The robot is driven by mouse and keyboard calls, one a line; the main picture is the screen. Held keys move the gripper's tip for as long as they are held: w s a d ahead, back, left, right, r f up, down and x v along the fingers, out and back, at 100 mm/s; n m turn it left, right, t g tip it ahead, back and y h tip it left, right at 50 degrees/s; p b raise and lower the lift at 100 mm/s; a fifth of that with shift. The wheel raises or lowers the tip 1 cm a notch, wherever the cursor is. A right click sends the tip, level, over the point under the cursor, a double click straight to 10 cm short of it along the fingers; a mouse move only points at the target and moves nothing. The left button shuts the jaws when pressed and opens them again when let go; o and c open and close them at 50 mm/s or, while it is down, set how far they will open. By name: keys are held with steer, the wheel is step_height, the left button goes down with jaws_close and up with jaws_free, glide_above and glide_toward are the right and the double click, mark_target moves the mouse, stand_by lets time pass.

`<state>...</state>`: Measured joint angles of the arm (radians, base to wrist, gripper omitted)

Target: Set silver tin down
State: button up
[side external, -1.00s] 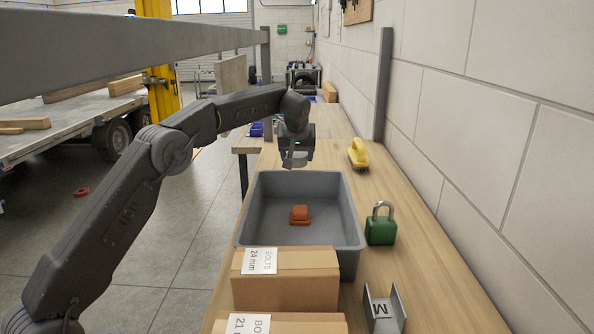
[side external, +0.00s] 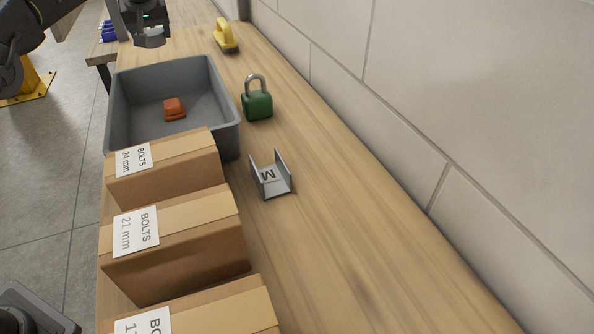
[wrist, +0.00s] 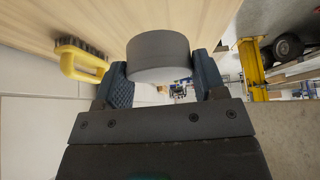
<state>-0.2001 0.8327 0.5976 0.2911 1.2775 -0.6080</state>
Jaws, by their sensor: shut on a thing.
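The silver tin (wrist: 158,58) is a short, plain grey cylinder. In the wrist view it sits between the two blue padded fingers of my gripper (wrist: 160,76), which is shut on it. In the side external view my gripper (side external: 150,36) is at the top left, just past the far rim of the grey bin (side external: 227,110) in the picture. It appears held above the bench (side external: 330,235). The tin is too small and dark there to separate clearly from the fingers.
An orange-red block (side external: 174,109) lies in the bin. Bolt boxes (side external: 185,240) line the near left. The bench's near right is clear beside the wall.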

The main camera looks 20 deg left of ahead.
steer(key=shift+d, duration=0.1)
steer(key=s+d+m+g+h, duration=0.1)
steer(key=s+d+m+h, duration=0.3)
steer(key=d+m, duration=0.55)
steer(key=s+d+m+g+h, duration=0.1)
steer(key=s+d+m+h, duration=0.35)
steer(key=d, duration=0.75)
steer(key=s+d+m+g+h, duration=0.15)
steer(key=s+d+m, duration=0.35)
steer(key=d+m, duration=0.55)
steer(key=s+d+r+m+g+y, duration=0.1)
steer(key=s+d+m+g+y, duration=0.35)
steer(key=s+d+m, duration=1.15)
steer(key=shift+n+g+h, duration=0.6)
steer(key=shift+n+h, duration=0.35)
steer(key=s+d+f, duration=0.1)
steer(key=d+f, duration=0.1)
steer(key=d, duration=0.1)
steer(key=s+d+f, duration=0.1)
steer(key=d+f, duration=0.1)
steer(key=d, duration=0.1)
steer(key=s+d+f, duration=0.1)
steer(key=d+f, duration=0.1)
steer(key=d, duration=0.2)
steer(key=shift+s+f, duration=0.15)
steer(key=shift+s, duration=0.1)
steer(key=shift+s+d+f, duration=0.15)
steer(key=shift+d+f, duration=0.1)
steer(key=shift+d, duration=0.1)
steer(key=shift+f, duration=1.9)
